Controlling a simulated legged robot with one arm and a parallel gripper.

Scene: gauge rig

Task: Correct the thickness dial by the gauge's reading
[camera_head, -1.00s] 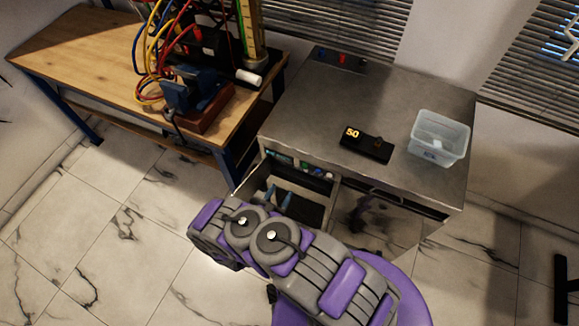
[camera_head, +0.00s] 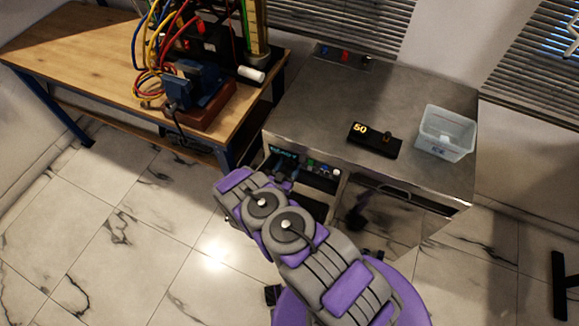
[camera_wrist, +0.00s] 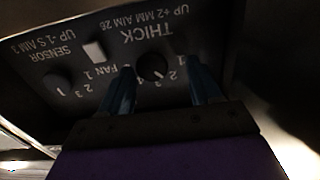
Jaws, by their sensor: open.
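The thickness dial (camera_wrist: 152,67) is a dark round knob under the word THICK on a dark control panel, which appears upside down in the wrist view. Small numbers stand around it. My gripper (camera_wrist: 158,68) is open, its two blue fingers pointing at the panel, one on each side of the dial. I cannot tell whether they touch it. In the head view my arm reaches to the panel (camera_head: 318,171) in the cabinet front and hides part of it. A black box (camera_head: 375,142) on the cabinet top shows a yellow reading that looks like 50.
The panel also carries a sensor knob (camera_wrist: 56,82) and a pale square fan switch (camera_wrist: 95,51) close by. A clear bin (camera_head: 446,134) stands on the metal cabinet top (camera_head: 320,110). A wooden bench (camera_head: 75,60) with wires and a blue vise (camera_head: 197,82) stands left.

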